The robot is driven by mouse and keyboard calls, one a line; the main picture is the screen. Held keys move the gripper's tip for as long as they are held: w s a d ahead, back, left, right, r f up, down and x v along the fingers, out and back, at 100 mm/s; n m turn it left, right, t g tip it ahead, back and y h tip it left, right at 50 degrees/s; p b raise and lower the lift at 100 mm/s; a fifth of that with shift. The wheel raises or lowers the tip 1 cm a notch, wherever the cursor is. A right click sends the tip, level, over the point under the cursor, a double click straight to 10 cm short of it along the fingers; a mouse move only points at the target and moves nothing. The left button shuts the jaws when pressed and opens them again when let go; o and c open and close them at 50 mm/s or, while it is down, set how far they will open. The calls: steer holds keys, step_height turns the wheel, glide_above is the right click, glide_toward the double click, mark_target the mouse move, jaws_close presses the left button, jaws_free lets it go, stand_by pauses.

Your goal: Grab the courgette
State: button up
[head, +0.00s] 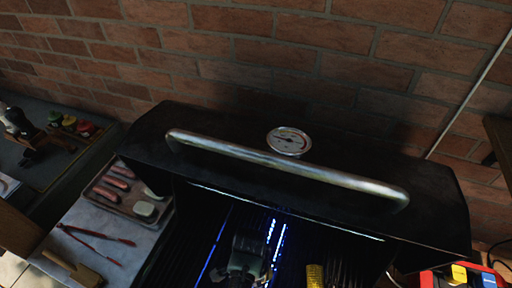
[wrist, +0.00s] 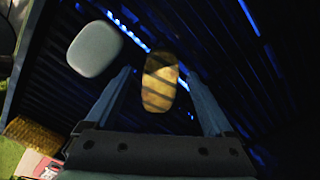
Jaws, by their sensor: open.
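In the wrist view a yellow-brown oval slice with dark stripes, which looks like the courgette (wrist: 160,92), lies on the dark grill bars. My gripper (wrist: 158,74) is open, with one finger on either side of the slice and visible gaps between. I cannot tell how far above the bars the fingertips are. In the head view my gripper (head: 245,265) is low inside the grill, and the slice cannot be made out there.
A pale rounded piece (wrist: 94,48) lies just left of my left finger. A yellow textured piece, like corn (head: 315,275), is right of my gripper in the head view. The open grill lid (head: 230,180) with its metal handle (head: 290,172) stands behind. A tray of sausages (head: 106,197) is left.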

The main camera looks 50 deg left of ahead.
jaws_close()
stand_by(0.3)
